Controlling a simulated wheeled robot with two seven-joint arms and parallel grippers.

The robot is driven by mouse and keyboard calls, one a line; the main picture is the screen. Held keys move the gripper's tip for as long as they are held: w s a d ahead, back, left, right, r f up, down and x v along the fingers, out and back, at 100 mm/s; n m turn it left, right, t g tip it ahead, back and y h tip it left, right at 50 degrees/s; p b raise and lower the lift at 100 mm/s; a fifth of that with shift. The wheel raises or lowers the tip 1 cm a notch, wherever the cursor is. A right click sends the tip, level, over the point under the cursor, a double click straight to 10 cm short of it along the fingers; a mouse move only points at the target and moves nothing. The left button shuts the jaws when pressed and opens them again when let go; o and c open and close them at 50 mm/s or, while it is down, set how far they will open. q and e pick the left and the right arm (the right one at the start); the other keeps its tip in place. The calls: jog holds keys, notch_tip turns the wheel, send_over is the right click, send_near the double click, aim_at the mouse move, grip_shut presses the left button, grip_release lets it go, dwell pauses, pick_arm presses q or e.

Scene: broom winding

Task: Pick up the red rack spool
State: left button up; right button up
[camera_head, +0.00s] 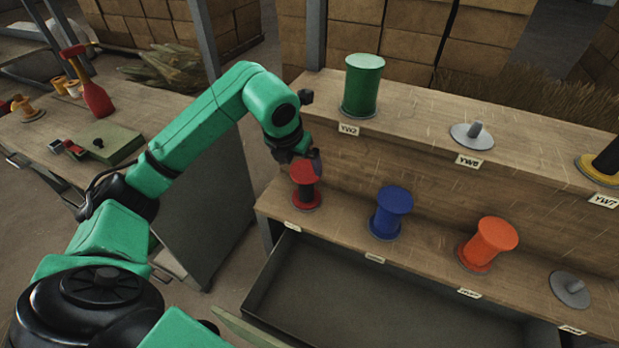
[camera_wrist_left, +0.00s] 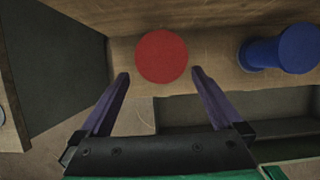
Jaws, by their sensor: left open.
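The red spool (camera_head: 306,192) stands upright at the left end of the rack's lower shelf. In the left wrist view the spool's round red top (camera_wrist_left: 162,56) lies just ahead of and between the two fingertips of my left gripper (camera_wrist_left: 160,74). The fingers are spread wide with nothing between them. I cannot tell whether either finger touches the spool. My right gripper is not in view.
A blue spool (camera_head: 391,212) stands right of the red one, then an orange spool (camera_head: 487,243) and an empty grey holder (camera_head: 570,288). A green spool (camera_head: 362,85) stands on the upper shelf. An open drawer (camera_head: 345,300) lies below. A workbench (camera_head: 40,145) is at left.

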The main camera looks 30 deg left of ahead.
aim_at(303, 172)
pick_arm(q)
jog(key=p+x, duration=0.1)
jog(key=x, duration=0.3)
jog(key=shift+s+d+f, duration=0.1)
jog(key=shift+d+f, duration=0.05)
jog(key=p+x, duration=0.2)
jog(key=x, duration=0.5)
jog(key=shift+w+f, duration=0.25)
jog(key=shift+f, duration=0.1)
jog(key=c, duration=1.1)
jog(key=shift+r, duration=0.1)
jog(key=c, duration=0.3)
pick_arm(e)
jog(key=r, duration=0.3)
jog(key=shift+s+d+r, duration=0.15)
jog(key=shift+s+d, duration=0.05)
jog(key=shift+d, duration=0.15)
pick_arm(q)
jog(key=shift+r, duration=0.1)
